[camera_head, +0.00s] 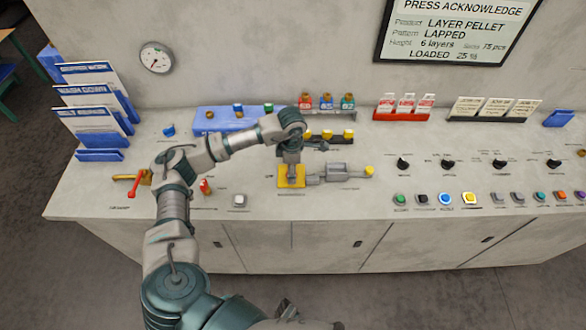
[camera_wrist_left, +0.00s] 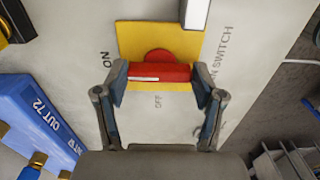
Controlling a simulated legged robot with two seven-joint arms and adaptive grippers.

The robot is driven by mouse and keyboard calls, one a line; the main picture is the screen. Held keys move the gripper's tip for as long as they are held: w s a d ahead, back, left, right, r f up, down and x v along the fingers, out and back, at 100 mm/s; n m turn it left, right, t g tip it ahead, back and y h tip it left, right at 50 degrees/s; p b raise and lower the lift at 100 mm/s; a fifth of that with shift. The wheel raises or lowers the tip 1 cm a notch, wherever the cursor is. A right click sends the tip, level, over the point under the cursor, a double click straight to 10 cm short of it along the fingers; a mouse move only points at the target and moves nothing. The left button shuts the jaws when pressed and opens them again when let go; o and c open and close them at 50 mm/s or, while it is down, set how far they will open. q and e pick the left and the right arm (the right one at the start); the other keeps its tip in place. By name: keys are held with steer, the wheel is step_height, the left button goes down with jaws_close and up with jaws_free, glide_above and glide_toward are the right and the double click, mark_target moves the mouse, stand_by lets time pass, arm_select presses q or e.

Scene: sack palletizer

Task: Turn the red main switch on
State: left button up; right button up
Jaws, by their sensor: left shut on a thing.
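The red main switch handle (camera_wrist_left: 160,73) sits on a yellow plate (camera_wrist_left: 128,38) in the left wrist view. An ON label is at the plate's left, an OFF label below the handle, and partly hidden SWITCH lettering at the right. My left gripper (camera_wrist_left: 160,78) is shut on the red handle, one finger at each end of the bar. In the head view my left gripper (camera_head: 291,174) points down over the yellow plate (camera_head: 284,186) and hides the handle. My right gripper is not in view.
A grey slide bolt (camera_head: 338,172) with a yellow knob (camera_head: 369,170) lies right of the plate. A blue tray (camera_head: 215,121) is behind my arm. A red lever (camera_head: 133,188) is at the left. Several buttons and black knobs (camera_head: 448,163) fill the right side.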

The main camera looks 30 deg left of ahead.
arm_select(q)
steer(key=shift+a, duration=0.1)
steer(key=o, duration=1)
steer(key=shift+o, duration=0.7)
steer(key=shift+a, duration=0.15)
step_height(320, 180, up, 12)
steer(key=shift+a+f, duration=0.1)
steer(key=shift+f, duration=0.1)
